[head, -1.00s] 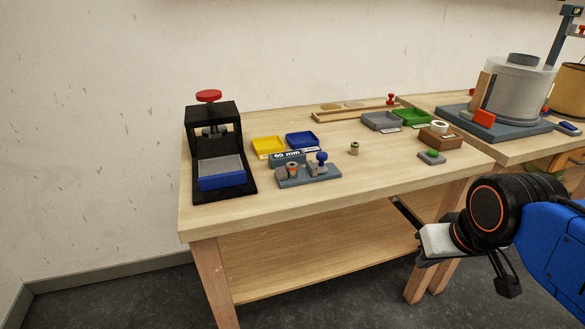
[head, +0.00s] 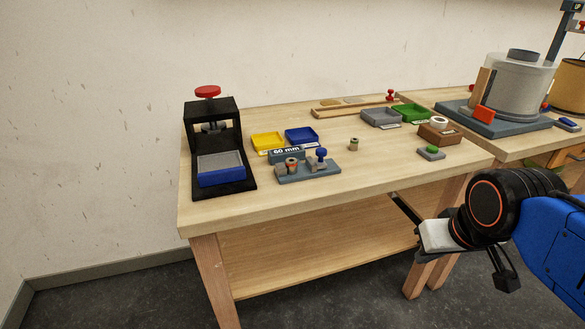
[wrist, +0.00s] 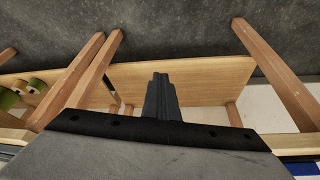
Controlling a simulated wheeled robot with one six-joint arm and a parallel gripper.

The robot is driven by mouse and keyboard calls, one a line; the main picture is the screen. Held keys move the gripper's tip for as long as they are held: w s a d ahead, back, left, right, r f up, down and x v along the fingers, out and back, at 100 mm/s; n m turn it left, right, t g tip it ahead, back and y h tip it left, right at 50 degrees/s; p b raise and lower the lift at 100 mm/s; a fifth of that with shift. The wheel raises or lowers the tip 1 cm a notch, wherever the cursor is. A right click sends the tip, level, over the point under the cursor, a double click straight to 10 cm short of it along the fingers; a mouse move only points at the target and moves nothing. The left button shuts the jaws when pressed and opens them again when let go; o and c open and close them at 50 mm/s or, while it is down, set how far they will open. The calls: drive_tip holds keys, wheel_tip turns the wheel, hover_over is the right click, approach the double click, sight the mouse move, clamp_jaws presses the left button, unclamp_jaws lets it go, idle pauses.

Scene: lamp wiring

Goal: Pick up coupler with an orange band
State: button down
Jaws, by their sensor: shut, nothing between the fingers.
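A small coupler with an orange-brown band (head: 291,164) stands in the grey fixture (head: 322,172) on the workbench, behind my gripper and to its left. A second small coupler (head: 354,144), greenish and pale, stands alone on the bench to the right of the fixture. Its band colour is too small to be sure of. My gripper (head: 403,208) is off the bench's front edge, far from both couplers. In the wrist view my gripper (wrist: 160,80) is shut and empty, with bench legs and the lower shelf beyond it. No coupler on the benchtop shows there.
A black press (head: 222,110) with a red knob stands at the left. Yellow (head: 268,151), blue (head: 301,144), grey and green trays lie behind. A brown block (head: 440,137) and a green-button box (head: 431,153) are at right. The front left benchtop is clear.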

drive_tip(key=c, duration=2.2)
unclamp_jaws()
drive_tip(key=o, duration=0.5)
drive_tip(key=shift+w+a+r, duration=0.1)
drive_tip(key=shift+w+r, duration=0.1)
drive_tip(key=shift+r, duration=0.05)
drive_tip(key=o, duration=0.3)
drive_tip(key=w+a+r+m+g, duration=0.1)
drive_tip(key=w+a+r+m, duration=0.2)
drive_tip(key=w+r, duration=0.3)
wheel_tip(320, 180, up, 2)
drive_tip(key=shift+a+r, duration=0.1)
drive_tip(key=shift+a, duration=0.1)
wheel_tip(320, 180, up, 18)
drive_tip(key=m+g, duration=0.4)
drive_tip(key=m, duration=0.8)
hover_over(292, 160)
drive_tip(key=f, duration=1.2)
drive_tip(key=shift+s+d, duration=0.1)
drive_tip(key=shift+s, duration=0.1)
drive_tip(key=shift+w+f, duration=0.15)
drive_tip(key=shift+f, duration=2.45)
